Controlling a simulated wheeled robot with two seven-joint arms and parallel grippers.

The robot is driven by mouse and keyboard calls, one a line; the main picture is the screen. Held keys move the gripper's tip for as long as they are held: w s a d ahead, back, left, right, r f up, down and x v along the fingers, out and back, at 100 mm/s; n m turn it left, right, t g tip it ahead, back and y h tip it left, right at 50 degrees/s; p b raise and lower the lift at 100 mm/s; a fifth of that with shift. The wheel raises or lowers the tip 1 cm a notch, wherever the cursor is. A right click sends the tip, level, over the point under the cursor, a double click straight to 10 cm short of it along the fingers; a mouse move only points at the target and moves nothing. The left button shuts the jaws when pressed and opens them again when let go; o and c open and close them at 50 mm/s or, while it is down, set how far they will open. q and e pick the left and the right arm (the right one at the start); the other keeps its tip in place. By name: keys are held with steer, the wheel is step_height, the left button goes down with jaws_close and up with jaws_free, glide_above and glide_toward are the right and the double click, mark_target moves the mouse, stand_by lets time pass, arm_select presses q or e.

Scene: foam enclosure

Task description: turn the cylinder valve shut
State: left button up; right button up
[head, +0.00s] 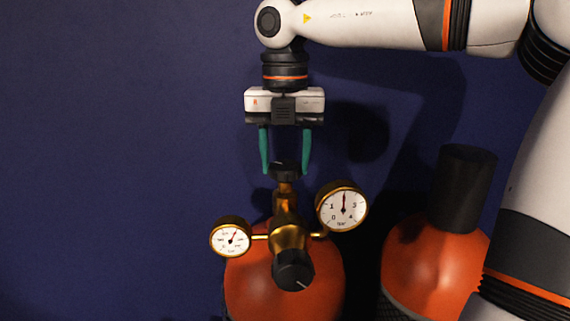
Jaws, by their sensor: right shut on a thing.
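The cylinder valve's black knob (285,172) sits at the top of a brass valve body (286,206) on an orange cylinder (283,291). My right gripper (285,168) points straight down from above, with its two green fingers on either side of this knob, shut on it. A black regulator knob with a white mark (293,270) faces forward lower down. A small gauge (231,238) is on the left and a larger gauge (342,209) on the right, its needle pointing nearly straight up. My left gripper is not in view.
A second orange cylinder (433,262) with a black cap (464,188) stands to the right, partly hidden by my right arm. A dark blue wall (120,140) is behind. The space left of the valve is clear.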

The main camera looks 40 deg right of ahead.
mark_target(285, 164)
steer(key=m, duration=0.5)
steer(key=shift+r+m+b, duration=0.1)
steer(key=shift+m+b, duration=0.2)
steer(key=shift+b, duration=0.05)
steer(key=m, duration=0.5)
steer(key=shift+m, duration=0.3)
steer(key=shift+r, duration=0.1)
steer(key=o, duration=1)
steer(key=shift+c, duration=0.2)
step_height(285, 164, up, 12)
